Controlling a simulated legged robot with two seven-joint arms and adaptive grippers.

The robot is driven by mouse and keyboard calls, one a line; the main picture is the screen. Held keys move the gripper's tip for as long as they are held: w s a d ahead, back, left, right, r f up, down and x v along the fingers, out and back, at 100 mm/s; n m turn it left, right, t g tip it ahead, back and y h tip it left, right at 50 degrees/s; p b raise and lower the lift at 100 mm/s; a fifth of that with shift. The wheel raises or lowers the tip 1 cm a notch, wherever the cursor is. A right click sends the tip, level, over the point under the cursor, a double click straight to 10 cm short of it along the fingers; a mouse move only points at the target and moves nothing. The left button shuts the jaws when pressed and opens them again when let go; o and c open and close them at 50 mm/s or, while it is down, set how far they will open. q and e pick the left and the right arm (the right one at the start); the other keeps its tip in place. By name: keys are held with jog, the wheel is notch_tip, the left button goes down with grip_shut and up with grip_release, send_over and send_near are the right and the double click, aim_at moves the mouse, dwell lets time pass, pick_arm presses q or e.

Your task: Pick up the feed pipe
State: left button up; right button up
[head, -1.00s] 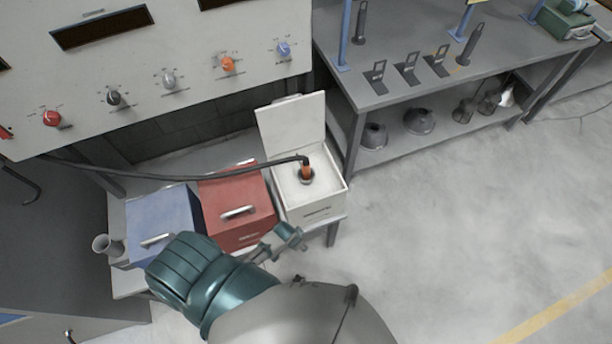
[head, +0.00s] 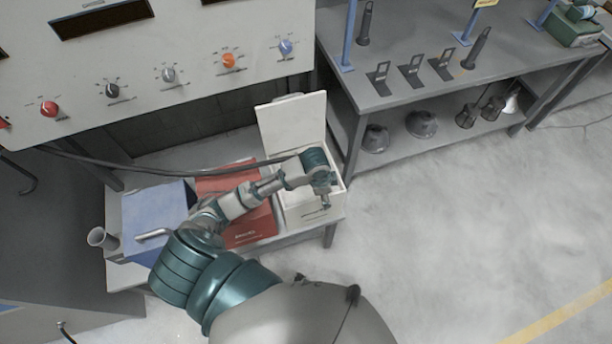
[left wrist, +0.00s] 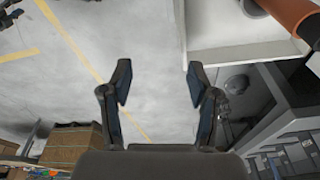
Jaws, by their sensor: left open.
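The feed pipe is a dark hose (head: 120,170) running from the left, below the control panel, to the open white box (head: 290,130). Its orange end is hidden behind my arm in the head view. An orange pipe end (left wrist: 288,14) shows at the top right of the left wrist view, outside the fingers. My left gripper (head: 325,201) is over the front of the white box, beside the pipe end. In the left wrist view its fingers (left wrist: 159,82) are spread and empty, with floor between them. My right gripper is not in view.
A red box (head: 250,228) and a blue box (head: 150,208) stand left of the white box on a low bench. A grey cup (head: 98,237) is at the bench's left end. A shelf table (head: 400,90) stands at the right. The floor on the right is clear.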

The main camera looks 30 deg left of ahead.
pick_arm(q)
jog(key=w+a+r+g+y, duration=0.1)
jog(key=w+a+r, duration=0.3)
jog(key=a+r, duration=0.25)
jog(key=w+a+r+y, duration=0.1)
jog(key=w+a+r, duration=0.35)
jog(key=a, duration=0.25)
jog(key=shift+m, duration=0.3)
jog(key=f, duration=0.4)
jog(key=shift+s+d+f, duration=0.2)
jog(key=shift+d+f, duration=0.05)
jog(key=shift+d, duration=0.05)
jog(key=f, duration=0.6)
jog(key=shift+w+d+f, duration=0.1)
jog(key=shift+d, duration=0.2)
jog(key=shift+a+f, duration=0.15)
jog(key=shift+f, duration=0.4)
notch_tip(320, 180, down, 5)
jog(key=shift+r, duration=0.1)
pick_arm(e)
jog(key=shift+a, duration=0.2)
pick_arm(q)
grip_shut()
